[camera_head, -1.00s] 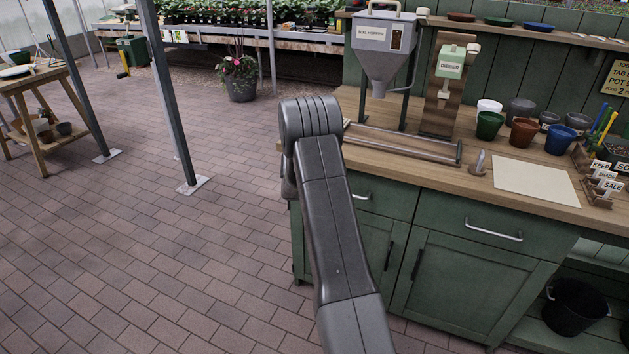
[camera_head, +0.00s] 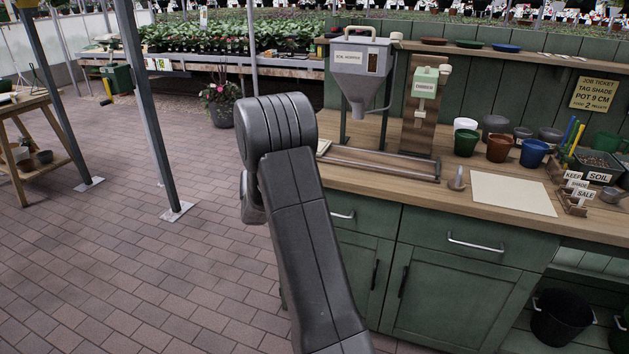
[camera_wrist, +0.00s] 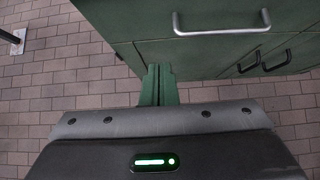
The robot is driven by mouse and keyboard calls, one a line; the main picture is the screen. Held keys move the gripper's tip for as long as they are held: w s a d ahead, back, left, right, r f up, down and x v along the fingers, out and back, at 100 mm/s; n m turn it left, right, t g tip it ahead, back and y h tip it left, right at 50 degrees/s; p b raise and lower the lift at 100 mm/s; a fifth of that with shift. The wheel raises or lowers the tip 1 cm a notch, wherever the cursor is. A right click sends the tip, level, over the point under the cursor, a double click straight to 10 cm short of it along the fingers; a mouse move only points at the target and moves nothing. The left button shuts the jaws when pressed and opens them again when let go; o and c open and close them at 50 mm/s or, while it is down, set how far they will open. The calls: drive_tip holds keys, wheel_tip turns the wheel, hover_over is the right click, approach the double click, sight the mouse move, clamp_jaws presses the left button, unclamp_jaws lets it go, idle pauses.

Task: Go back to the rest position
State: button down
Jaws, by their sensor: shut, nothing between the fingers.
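My gripper (camera_wrist: 159,70) shows in the wrist view, with its two narrow fingers together and nothing held between them. It is in front of the green cabinet (camera_wrist: 115,20), below a silver drawer handle (camera_wrist: 222,24) in that picture. Whether it touches the cabinet cannot be told. In the head view, my arm rises through the middle in front of the workbench's left end, and my gripper is hidden there.
The wooden worktop (camera_head: 420,190) holds a soil hopper (camera_head: 362,72), a dibber stand (camera_head: 421,110), several pots, a blank sheet (camera_head: 512,193) and small signs. Metal posts (camera_head: 150,115) and a wooden table (camera_head: 40,110) stand left. Brick floor between is clear.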

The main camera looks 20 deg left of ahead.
drive_tip(key=shift+f, duration=0.1)
drive_tip(key=w+r+x, duration=0.2)
drive_tip(key=x, duration=1)
drive_tip(key=shift+w+f+p, duration=0.15)
drive_tip(key=shift+f+p, duration=0.1)
drive_tip(key=shift+p, duration=0.15)
drive_tip(key=shift+d+r, duration=0.1)
